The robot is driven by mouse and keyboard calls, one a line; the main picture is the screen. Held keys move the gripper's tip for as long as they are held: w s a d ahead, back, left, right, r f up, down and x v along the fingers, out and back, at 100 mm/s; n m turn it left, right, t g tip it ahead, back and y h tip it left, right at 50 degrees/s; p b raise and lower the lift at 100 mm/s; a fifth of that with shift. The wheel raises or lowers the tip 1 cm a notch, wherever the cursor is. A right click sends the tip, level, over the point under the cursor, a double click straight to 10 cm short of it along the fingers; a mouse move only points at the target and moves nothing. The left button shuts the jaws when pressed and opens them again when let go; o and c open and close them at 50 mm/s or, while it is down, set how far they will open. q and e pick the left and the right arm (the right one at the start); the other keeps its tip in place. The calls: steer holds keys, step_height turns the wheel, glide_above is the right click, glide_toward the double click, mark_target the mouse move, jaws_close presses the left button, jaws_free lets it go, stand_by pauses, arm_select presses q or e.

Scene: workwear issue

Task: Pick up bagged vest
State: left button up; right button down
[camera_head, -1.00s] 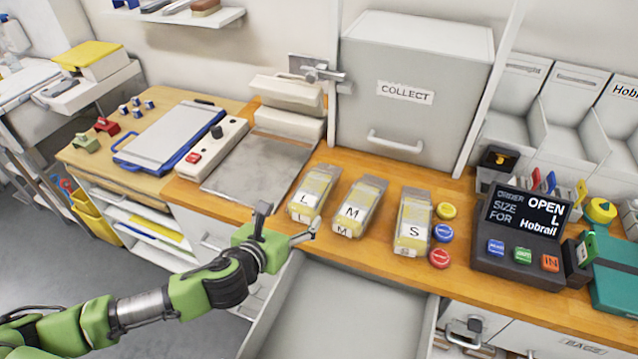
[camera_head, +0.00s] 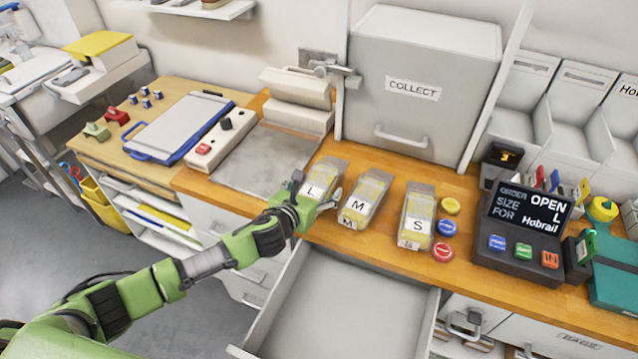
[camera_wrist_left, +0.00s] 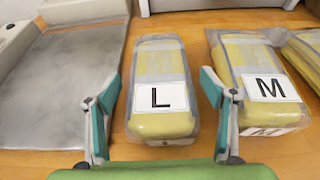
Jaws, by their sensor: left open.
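Three bagged yellow vests lie in a row on the wooden counter, labelled L, M and S. The L bag (camera_head: 324,176) is leftmost, and my left gripper (camera_head: 317,192) is open at its near end, partly covering it. In the left wrist view the L bag (camera_wrist_left: 160,85) lies ahead, between the lines of the two open fingers (camera_wrist_left: 164,105), with nothing gripped. The M bag (camera_head: 364,199) is just right of the right finger, and it also shows in the left wrist view (camera_wrist_left: 250,75). The S bag (camera_head: 417,214) is further right. My right gripper is out of view.
An order display (camera_head: 525,219) reads OPEN, L, Hobrail. An open empty drawer (camera_head: 345,310) juts out below the counter. A grey metal plate (camera_head: 254,157) lies left of the bags; a COLLECT cabinet (camera_head: 423,85) stands behind. Coloured discs (camera_head: 446,228) sit right of the S bag.

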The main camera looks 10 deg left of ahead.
arm_select(q)
steer(key=shift+x, duration=1.25)
steer(key=c, duration=1.1)
steer(key=shift+s+f, duration=0.1)
steer(key=shift+s, duration=0.1)
steer(key=shift+c, duration=0.8)
